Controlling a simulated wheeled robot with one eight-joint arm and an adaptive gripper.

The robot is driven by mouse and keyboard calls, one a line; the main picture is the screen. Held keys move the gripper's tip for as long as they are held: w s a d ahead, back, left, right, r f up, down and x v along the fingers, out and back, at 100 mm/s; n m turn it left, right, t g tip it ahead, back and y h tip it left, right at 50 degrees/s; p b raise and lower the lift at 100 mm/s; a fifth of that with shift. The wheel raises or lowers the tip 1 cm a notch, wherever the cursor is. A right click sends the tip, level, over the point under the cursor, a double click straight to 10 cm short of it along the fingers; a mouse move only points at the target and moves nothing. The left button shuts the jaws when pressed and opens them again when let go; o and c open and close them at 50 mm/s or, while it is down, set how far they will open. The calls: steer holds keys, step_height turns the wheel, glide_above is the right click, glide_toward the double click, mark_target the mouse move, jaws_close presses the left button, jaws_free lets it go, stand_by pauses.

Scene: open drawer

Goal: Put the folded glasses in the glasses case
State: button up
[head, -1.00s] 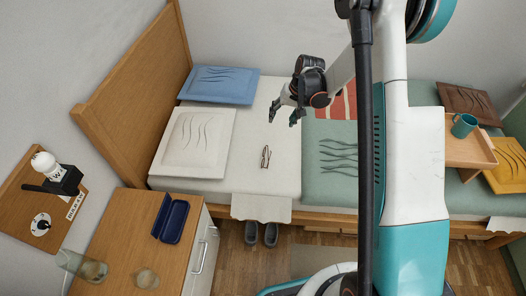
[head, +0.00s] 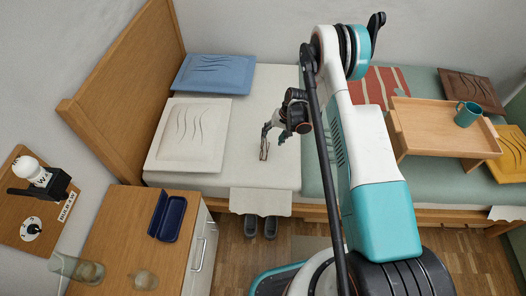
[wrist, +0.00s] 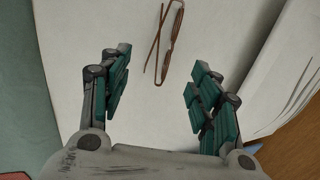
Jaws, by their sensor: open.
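The folded glasses (head: 264,149) lie on the white sheet of the bed, to the right of the white pillow. In the wrist view the brown, thin-framed glasses (wrist: 168,45) lie ahead of my fingertips, roughly between the lines of the two fingers. My gripper (head: 272,137) is open and empty, close to the glasses in the head view; its two green-padded fingers (wrist: 160,80) are spread apart. The dark blue glasses case (head: 168,216) lies open and empty on the wooden bedside cabinet, at the lower left.
The bedside cabinet (head: 125,232) also holds a glass tumbler (head: 88,272) and a small round object (head: 145,280). A wooden headboard (head: 125,85) and a white pillow (head: 187,135) stand left of my gripper. A wooden tray table (head: 420,118) with a teal mug (head: 467,114) stands at right.

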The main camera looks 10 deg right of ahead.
mark_target(267, 146)
steer(key=b+x, duration=0.3)
steer(key=x, duration=0.4)
steer(key=shift+w+f, duration=0.1)
steer(key=shift+f, duration=0.2)
steer(key=shift+d+r, duration=0.1)
steer(key=c, duration=1)
step_height(267, 146, up, 20)
steer(key=p, duration=0.6)
steer(key=shift+p, duration=0.3)
steer(key=s+r+n, duration=0.1)
steer(key=s+r, duration=0.4)
steer(key=s+r+n, duration=0.1)
steer(key=s+r, duration=0.5)
steer(key=s+r+n+g, duration=0.1)
steer(key=s+r, duration=0.4)
steer(key=r, duration=0.1)
steer(key=shift+s+a+r+n, duration=0.15)
steer(key=shift+s+a+n, duration=0.05)
steer(key=shift+s+n, duration=0.15)
